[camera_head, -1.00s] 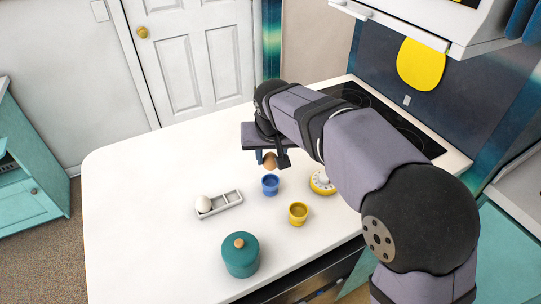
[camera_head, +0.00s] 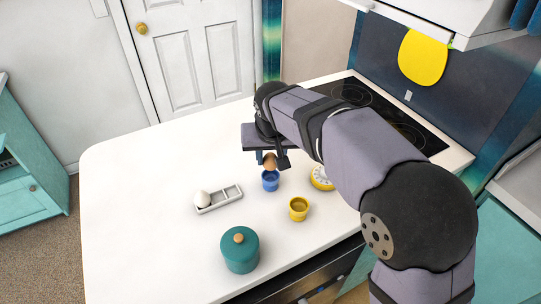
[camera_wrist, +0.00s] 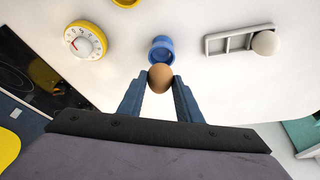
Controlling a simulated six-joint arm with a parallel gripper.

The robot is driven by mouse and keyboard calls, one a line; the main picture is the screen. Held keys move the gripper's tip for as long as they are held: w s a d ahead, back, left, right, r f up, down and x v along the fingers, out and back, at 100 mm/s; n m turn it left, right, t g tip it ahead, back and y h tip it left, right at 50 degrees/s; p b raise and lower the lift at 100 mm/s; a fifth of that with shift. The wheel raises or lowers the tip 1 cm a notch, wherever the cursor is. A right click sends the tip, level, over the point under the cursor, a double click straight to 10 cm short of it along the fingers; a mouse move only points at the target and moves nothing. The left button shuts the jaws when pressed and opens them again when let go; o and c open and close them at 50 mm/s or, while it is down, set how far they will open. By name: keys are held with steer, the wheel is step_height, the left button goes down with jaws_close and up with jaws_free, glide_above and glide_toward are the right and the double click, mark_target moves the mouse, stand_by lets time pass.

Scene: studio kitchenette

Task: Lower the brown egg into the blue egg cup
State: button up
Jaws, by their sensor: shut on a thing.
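The brown egg (camera_head: 270,161) is held between the two blue fingers of my gripper (camera_wrist: 160,80). In the wrist view the egg (camera_wrist: 160,77) sits between the fingertips and overlaps the near edge of the blue egg cup (camera_wrist: 161,48). In the head view the blue egg cup (camera_head: 270,181) stands upright on the white counter, directly below the egg. The egg's lower end is at or just above the cup's rim; I cannot tell whether they touch.
A white egg (camera_head: 202,199) sits in the left end of a grey tray (camera_head: 230,196). A yellow cup (camera_head: 298,209), a yellow timer (camera_wrist: 84,41) and a teal lidded pot (camera_head: 240,254) stand nearby. The counter's left part is clear. A black cooktop (camera_head: 415,130) lies at the right.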

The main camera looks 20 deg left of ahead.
mark_target(271, 165)
steer(key=shift+f+b, duration=1.55)
steer(key=shift+f, duration=0.65)
stand_by(1.6)
steer(key=o, duration=1.1)
steer(key=shift+r, duration=0.15)
steer(key=shift+b+v, duration=0.5)
steer(key=shift+v, duration=3.1)
